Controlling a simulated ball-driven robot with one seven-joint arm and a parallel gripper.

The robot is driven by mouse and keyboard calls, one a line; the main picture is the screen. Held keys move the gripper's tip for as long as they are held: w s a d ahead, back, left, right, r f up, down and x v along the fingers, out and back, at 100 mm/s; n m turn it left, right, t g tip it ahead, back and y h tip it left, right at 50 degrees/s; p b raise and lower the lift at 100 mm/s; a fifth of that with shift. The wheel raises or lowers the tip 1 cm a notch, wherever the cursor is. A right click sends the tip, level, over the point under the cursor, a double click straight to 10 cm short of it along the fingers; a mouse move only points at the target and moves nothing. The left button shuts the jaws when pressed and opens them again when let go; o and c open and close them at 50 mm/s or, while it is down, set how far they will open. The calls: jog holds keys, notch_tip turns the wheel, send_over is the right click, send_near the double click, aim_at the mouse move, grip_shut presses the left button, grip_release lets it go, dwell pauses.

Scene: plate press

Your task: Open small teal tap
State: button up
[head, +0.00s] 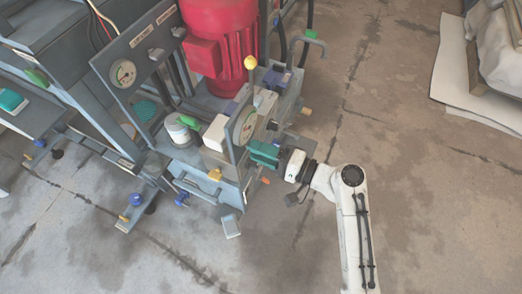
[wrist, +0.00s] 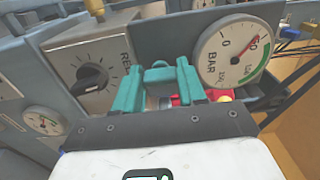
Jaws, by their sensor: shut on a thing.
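The small teal tap (wrist: 160,73) shows in the wrist view, between the two teal fingers of my gripper (wrist: 157,82). The fingers stand on either side of it and are shut on it. The fingers and the tap are nearly the same colour, so the exact contact is hard to see. In the head view my gripper (head: 264,153) is at the right side of the press, beside a round gauge, and I cannot make out the tap there apart from the fingers.
A pressure gauge marked BAR (wrist: 235,55) is just right of the fingers. A box with a black knob (wrist: 92,76) is on the left. The red motor (head: 220,45) and a yellow-knobbed lever (head: 250,62) rise behind. The floor (head: 420,200) right of my arm is clear.

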jog(key=o, duration=1.1)
jog(key=shift+c, duration=0.2)
jog(key=p+v, duration=0.2)
jog(key=v, duration=0.8)
jog(key=shift+d, duration=0.4)
jog(key=shift+s, duration=0.15)
